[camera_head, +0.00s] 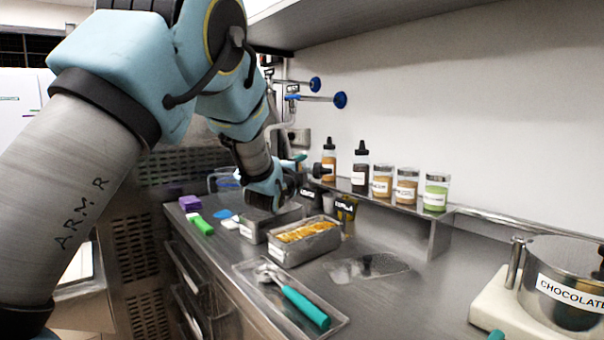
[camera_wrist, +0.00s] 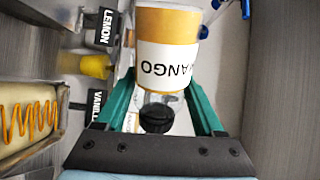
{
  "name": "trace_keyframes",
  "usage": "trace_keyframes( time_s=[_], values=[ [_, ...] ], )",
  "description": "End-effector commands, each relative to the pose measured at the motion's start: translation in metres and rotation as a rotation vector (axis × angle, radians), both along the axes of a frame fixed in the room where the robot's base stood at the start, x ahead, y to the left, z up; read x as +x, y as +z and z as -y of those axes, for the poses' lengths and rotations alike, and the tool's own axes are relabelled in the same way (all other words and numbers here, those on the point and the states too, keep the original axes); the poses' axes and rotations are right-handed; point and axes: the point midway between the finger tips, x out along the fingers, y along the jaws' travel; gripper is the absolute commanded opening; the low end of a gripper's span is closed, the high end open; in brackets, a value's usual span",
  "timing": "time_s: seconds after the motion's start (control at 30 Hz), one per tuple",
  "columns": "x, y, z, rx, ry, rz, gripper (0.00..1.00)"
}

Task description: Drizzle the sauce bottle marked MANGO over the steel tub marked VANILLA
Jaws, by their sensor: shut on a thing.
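My gripper (camera_wrist: 160,100) is shut on the MANGO sauce bottle (camera_wrist: 166,60), between its teal fingers. The label reads upside down in the wrist view, with the black cap (camera_wrist: 158,115) towards the bottom. The bottle looks tipped on its side relative to the upright signs. The VANILLA sign (camera_wrist: 97,115) is beside a steel tub (camera_wrist: 62,108) whose pale contents carry an orange zigzag. In the head view an orange-topped tub (camera_head: 306,251) stands in front of my gripper (camera_head: 290,185); its marking is not readable there.
Another steel tub (camera_head: 262,226) stands behind the orange-topped one. A LEMON sign (camera_wrist: 107,25) is behind the tubs. Several bottles and jars, including a green jar (camera_head: 436,193), line a shelf. A tray (camera_head: 335,327) holds a teal-handled scoop. A CHOCOLATE pot (camera_head: 565,275) is at right.

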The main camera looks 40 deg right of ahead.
Motion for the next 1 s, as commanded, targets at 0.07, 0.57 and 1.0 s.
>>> trace_keyframes(
  time_s=[0.07,0.57,1.0],
  values=[
    [0.000,0.001,0.000,-0.004,0.000,-0.003,0.00],
    [0.001,0.023,0.000,-0.147,0.000,-0.252,0.00],
    [0.000,0.031,0.000,-0.198,-0.001,-0.347,0.00]
  ],
)
